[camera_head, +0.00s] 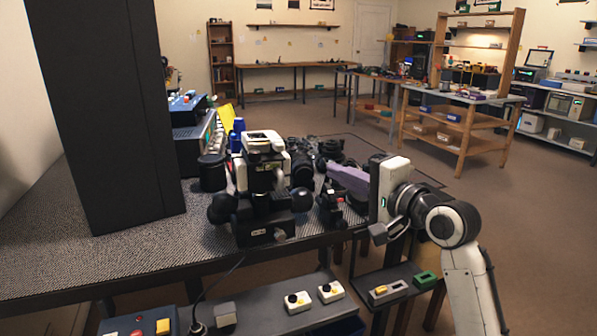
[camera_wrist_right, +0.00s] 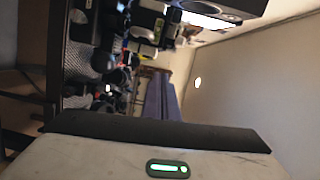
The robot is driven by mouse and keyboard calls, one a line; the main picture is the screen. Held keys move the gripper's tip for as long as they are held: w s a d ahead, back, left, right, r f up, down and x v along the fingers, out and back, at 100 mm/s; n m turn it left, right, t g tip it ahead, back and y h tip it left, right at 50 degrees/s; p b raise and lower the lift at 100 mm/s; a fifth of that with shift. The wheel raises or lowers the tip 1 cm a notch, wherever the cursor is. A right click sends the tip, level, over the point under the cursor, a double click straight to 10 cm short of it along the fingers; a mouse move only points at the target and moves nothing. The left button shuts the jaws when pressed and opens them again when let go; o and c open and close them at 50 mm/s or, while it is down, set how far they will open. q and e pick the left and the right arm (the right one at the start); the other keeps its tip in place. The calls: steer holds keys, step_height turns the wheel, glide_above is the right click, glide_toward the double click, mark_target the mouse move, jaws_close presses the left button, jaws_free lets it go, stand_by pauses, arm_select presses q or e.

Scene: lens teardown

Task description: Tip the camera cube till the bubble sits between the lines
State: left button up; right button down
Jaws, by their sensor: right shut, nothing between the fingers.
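What looks like the camera cube (camera_head: 264,146), white and black with a pale top, sits on a black stage (camera_head: 262,222) with round dark knobs near the front edge of the bench. The bubble and its lines are too small to make out. My right gripper (camera_head: 334,170) has purple fingers, shut and empty, to the right of the cube and apart from it. The purple fingers also show in the wrist view (camera_wrist_right: 161,98), side by side. My left gripper is not in view.
A tall black panel (camera_head: 105,110) stands on the left of the grey bench top (camera_head: 60,245). Dark lens-like parts (camera_head: 325,150) crowd the bench behind my right fingers. Below the front edge is a grey shelf (camera_head: 262,312) with button boxes. Open floor lies to the right.

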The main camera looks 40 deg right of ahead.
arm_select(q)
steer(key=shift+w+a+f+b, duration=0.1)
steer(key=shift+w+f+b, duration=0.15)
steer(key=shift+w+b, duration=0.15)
arm_select(e)
steer(key=w+a+r+m, duration=0.1)
steer(key=w+a+r, duration=0.2)
steer(key=w, duration=0.7)
steer(key=shift+r+t, duration=0.2)
steer(key=shift+t, duration=0.2)
steer(key=shift+a, duration=0.1)
arm_select(q)
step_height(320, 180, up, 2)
steer(key=p, duration=0.3)
arm_select(e)
steer(key=shift+w+a+r, duration=0.1)
steer(key=shift+w+a, duration=0.1)
steer(key=shift+a, duration=0.6)
steer(key=shift+d, duration=0.1)
